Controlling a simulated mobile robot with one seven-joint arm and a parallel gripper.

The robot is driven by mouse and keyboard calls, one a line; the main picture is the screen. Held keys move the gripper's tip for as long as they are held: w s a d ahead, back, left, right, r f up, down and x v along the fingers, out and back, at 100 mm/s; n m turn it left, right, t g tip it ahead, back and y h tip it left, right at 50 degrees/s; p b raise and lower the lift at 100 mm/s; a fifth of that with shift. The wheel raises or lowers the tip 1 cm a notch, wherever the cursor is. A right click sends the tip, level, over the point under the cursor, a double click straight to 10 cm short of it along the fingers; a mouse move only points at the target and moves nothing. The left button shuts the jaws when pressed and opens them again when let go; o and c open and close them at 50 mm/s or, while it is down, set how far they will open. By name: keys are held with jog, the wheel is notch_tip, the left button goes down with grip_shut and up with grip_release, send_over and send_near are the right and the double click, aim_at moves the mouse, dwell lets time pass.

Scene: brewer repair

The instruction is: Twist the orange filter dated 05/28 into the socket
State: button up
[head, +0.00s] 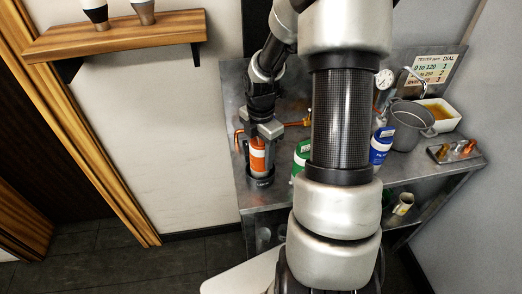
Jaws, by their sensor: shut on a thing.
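An orange filter (257,158) with a pale label band stands upright at the left end of the metal counter. The date on its label is too small to read. My gripper (266,134) comes from above and is shut on the filter's upper part. The filter's lower end is at a dark round socket (261,183) with small pale lettering on its front. I cannot tell how far the filter sits in the socket.
A green canister (301,155) and a blue canister (381,146) stand to the right, partly behind my arm. A grey pot (411,124), a tray of amber liquid (440,113) and a gauge (384,79) are further right. Copper piping (297,124) runs behind the filter. A wooden shelf (120,34) hangs at upper left.

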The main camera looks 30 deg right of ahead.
aim_at(257, 145)
jog(key=o, duration=1.7)
jog(key=shift+r+p, duration=3.3)
jog(key=shift+r, duration=0.2)
